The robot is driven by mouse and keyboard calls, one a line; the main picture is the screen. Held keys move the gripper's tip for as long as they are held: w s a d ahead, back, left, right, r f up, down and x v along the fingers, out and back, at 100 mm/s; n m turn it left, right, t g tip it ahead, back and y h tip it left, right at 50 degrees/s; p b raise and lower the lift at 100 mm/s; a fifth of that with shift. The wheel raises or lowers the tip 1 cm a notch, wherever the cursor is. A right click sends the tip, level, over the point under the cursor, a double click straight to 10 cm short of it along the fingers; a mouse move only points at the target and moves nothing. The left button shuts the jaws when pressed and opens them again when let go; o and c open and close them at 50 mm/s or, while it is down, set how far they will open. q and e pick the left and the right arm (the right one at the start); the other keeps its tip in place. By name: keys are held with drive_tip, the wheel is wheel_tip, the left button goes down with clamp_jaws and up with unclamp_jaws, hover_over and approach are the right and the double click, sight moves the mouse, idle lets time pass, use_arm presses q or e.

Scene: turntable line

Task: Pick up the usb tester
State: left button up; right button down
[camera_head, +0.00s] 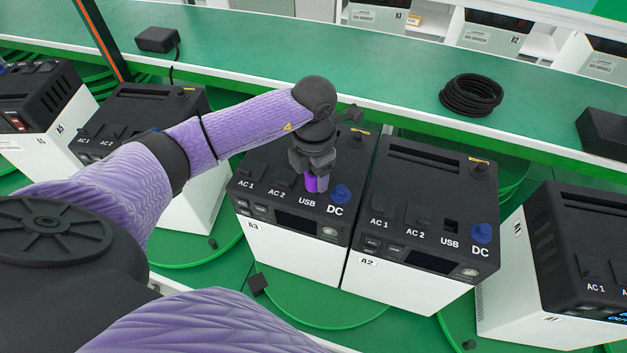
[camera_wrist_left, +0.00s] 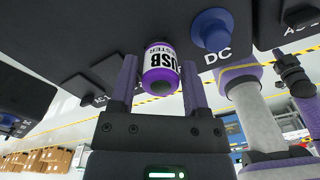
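The usb tester (camera_wrist_left: 161,68) is a short purple cylinder with a white label reading USB TESTER. In the left wrist view it sits at the underside-looking black top panel, between my left gripper's fingers (camera_wrist_left: 160,85). A thin gap shows on each side of it, so the fingers look open around it. In the head view a bright purple piece, likely the tester (camera_head: 317,184), shows at the USB spot of unit A3 (camera_head: 300,262), directly below my left gripper (camera_head: 312,172). The gripper hides part of it. My right gripper is not clearly seen.
The blue DC knob (camera_head: 340,194) stands close right of the tester. Unit A2 (camera_head: 410,286) is beside A3, and unit A1 (camera_head: 520,285) is farther right. A black cable coil (camera_head: 471,95) and a black box (camera_head: 157,39) lie on the green bench behind.

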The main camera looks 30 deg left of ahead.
use_arm(q)
clamp_jaws()
